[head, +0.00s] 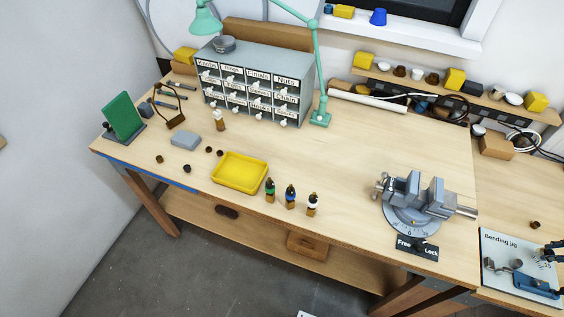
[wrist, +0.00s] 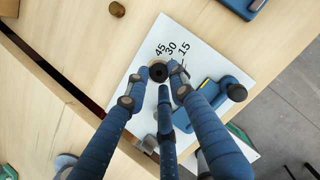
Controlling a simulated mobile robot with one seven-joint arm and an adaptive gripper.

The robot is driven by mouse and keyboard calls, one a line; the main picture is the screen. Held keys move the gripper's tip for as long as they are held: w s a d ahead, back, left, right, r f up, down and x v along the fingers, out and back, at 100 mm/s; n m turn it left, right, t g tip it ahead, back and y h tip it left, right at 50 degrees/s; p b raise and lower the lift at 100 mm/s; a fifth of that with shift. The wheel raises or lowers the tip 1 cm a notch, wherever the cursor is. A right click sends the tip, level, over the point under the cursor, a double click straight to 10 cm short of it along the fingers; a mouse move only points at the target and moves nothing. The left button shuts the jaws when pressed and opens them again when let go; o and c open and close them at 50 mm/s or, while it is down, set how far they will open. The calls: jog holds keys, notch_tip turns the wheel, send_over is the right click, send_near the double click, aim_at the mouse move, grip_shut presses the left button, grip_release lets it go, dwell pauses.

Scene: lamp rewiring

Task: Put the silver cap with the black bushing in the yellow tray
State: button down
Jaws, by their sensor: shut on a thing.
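The yellow tray (head: 240,172) lies on the bench left of centre in the head view and looks empty. My gripper shows at the far right edge of the head view (head: 551,253), above the bending jig board.
The bending jig board (head: 507,265) lies under my gripper, with a blue clamp (wrist: 210,92). A small brown piece (head: 535,224) lies behind it. A vise (head: 413,198) stands between jig and tray. Three small bottles (head: 290,197) stand right of the tray; small dark parts lie left.

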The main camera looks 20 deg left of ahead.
notch_tip(320, 180, up, 17)
jog(key=w+a+n+y+p, duration=0.1)
jog(key=w+a+n, duration=0.3)
jog(key=a, duration=0.6)
jog(key=w+a+n+y+p, duration=0.1)
jog(key=w+a+n, duration=0.1)
jog(key=w+a, duration=0.6)
jog(key=a+n+y+p, duration=0.15)
jog(key=a+n, duration=0.45)
jog(key=a, duration=2)
jog(key=s+a+n+g+p, duration=0.1)
jog(key=s+a+n, duration=0.3)
jog(key=a, duration=0.9)
jog(key=s+a+n+g+p, duration=0.1)
jog(key=s+a+n, duration=0.3)
jog(key=a, duration=1)
jog(key=s+a+n+g+y+p, duration=0.2)
jog(key=s+a+n, duration=0.5)
jog(key=s+a, duration=1.1)
notch_tip(320, 180, down, 11)
jog(key=shift+s+a+h, duration=0.25)
jog(key=shift+s+h, duration=0.05)
jog(key=shift+h, duration=0.05)
jog(key=shift+a+r, duration=0.1)
